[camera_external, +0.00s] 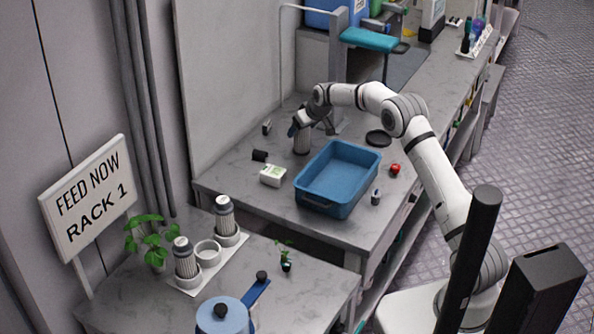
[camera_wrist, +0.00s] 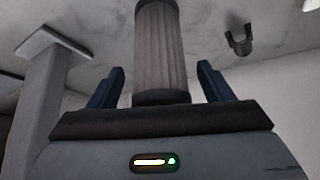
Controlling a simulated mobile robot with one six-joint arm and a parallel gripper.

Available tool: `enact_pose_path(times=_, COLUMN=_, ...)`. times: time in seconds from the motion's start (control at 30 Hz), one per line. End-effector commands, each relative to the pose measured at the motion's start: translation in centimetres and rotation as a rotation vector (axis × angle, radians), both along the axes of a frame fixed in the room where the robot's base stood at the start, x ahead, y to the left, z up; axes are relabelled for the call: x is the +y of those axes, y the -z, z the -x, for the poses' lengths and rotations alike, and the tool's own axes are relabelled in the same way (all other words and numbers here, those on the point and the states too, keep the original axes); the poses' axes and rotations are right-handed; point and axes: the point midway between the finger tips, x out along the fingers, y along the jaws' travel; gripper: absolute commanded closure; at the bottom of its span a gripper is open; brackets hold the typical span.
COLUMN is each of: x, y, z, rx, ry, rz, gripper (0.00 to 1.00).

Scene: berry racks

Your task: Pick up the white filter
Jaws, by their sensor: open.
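The white filter, a pleated pale cylinder with dark ends, stands upright on the grey worktop in the external view (camera_external: 302,145). In the wrist view the filter (camera_wrist: 160,45) fills the middle, its near dark end by my palm. My gripper (camera_external: 296,128) is at the filter in the external view. Its blue fingers (camera_wrist: 160,82) are open, one on each side of the filter, with visible gaps to both. The fingertips in the external view are small, and part of the filter's top is hidden by the gripper.
A blue tray (camera_external: 322,207) stands right of the filter. A white-green box (camera_external: 272,176), a dark cylinder (camera_external: 260,156), a red item (camera_external: 395,169) and a black disc (camera_external: 378,138) lie around. A grey post (camera_wrist: 45,95) rises at left in the wrist view. Two similar cylinders (camera_external: 225,215) stand in a front rack.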

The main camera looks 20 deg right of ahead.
Motion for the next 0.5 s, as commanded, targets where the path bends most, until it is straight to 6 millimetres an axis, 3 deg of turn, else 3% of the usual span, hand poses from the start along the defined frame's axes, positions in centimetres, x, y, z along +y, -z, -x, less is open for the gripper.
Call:
enact_pose_path(times=0.2, x=0.03, y=0.03, z=-0.04, rx=-0.001, ry=0.000, rz=0.000, gripper=0.27)
enact_pose_path(times=0.5, x=0.01, y=0.03, z=-0.01, rx=0.000, ry=0.000, rz=0.000, gripper=0.50)
